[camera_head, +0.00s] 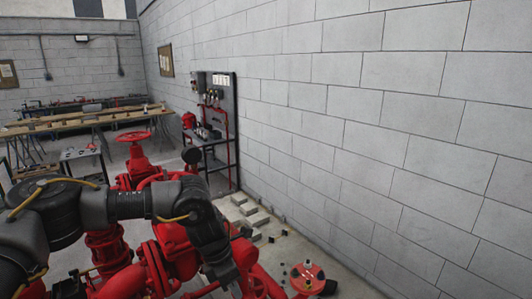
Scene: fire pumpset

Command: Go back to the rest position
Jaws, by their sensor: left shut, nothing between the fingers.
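My left arm comes in from the left, dark grey with yellow cables, and bends down in front of the red pump pipework (160,262). My left gripper (238,268) is at its lower end, close to the red pipes at the bottom centre. It is shut and holds nothing. Its fingertips are small and dark here, and I cannot tell whether they touch the pipes. A red handwheel (132,137) stands on top of the pipework behind the arm. My right gripper is not in view.
A red flanged fitting (308,277) stands at the bottom right. A grey block wall (400,130) runs along the right. Pale blocks (248,213) lie on the floor beside it. A panel rack (213,130) and a long wooden table (80,120) stand farther back.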

